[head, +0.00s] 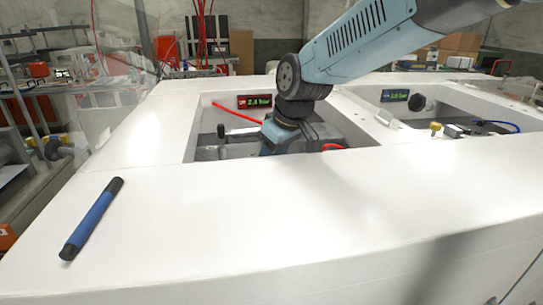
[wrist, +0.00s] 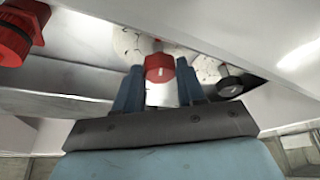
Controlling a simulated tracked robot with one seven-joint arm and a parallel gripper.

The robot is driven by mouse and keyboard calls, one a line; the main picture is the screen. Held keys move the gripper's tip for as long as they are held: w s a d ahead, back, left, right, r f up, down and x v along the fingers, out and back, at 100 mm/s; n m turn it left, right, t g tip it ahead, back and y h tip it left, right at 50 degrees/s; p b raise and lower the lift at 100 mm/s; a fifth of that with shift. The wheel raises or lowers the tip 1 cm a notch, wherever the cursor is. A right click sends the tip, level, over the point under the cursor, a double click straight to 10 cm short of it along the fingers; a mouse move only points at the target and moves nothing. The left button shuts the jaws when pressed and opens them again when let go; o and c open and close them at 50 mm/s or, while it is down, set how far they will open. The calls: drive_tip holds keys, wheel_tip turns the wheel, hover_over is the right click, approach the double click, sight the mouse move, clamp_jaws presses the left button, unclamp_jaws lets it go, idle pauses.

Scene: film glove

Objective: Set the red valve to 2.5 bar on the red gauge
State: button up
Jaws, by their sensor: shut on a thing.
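The red valve (wrist: 160,67) is a small red knob with a white mark on its face, in the wrist view. My gripper (wrist: 158,78) has its two blue fingers on either side of the knob and is shut on it. In the head view my arm reaches down into the left recess of the white bench, and the valve is hidden there. The red gauge (head: 254,101) is a dark display on the back wall of that recess. Its red-framed panel shows green digits that look like 2.4 bar, though the last digit is blurred.
A black knob (wrist: 230,82) sits right of the valve, and a larger red fitting (wrist: 14,40) at the left. A blue pen-like tool (head: 91,218) lies on the white bench (head: 270,225), otherwise clear in front.

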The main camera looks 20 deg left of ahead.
drive_tip(key=o, duration=1.1)
drive_tip(key=shift+c, duration=0.2)
drive_tip(key=v, duration=1.3)
drive_tip(key=shift+d+r, duration=0.25)
drive_tip(key=shift+r, duration=0.05)
drive_tip(key=shift+s, duration=0.1)
